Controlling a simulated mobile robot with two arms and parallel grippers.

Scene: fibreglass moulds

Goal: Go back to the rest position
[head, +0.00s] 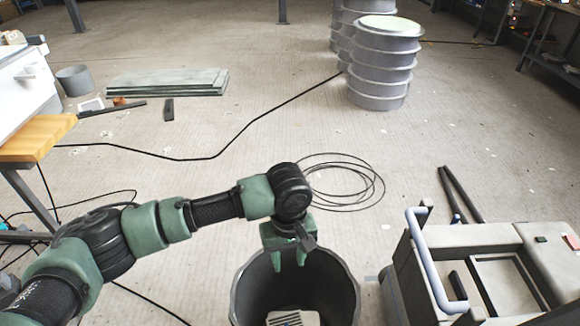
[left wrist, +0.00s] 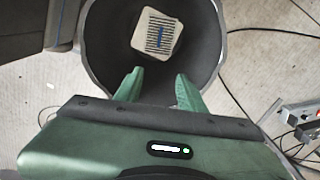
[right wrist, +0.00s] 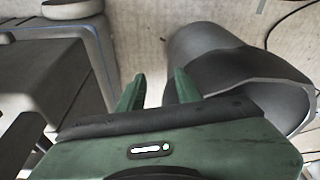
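My left gripper (head: 288,258) hangs over the mouth of a dark grey bin (head: 343,290) in the head view. Its two green fingers are apart with nothing between them, as the left wrist view (left wrist: 159,84) shows. A pale block with dark stripes and a blue mark (left wrist: 157,33) lies at the bottom of the bin, apart from the fingers. My right gripper (right wrist: 158,86) shows only in the right wrist view. Its fingers are apart and empty, between a grey cart at left and the bin's outer wall (right wrist: 205,50) at right.
The grey cart with a rail handle (head: 432,262) stands right of the bin. A cable coil (head: 340,182) lies on the floor behind it. Stacked boards (head: 165,82), a wooden-topped bench (head: 38,138) and ribbed grey cylinders (head: 382,75) stand farther off. The middle floor is mostly clear.

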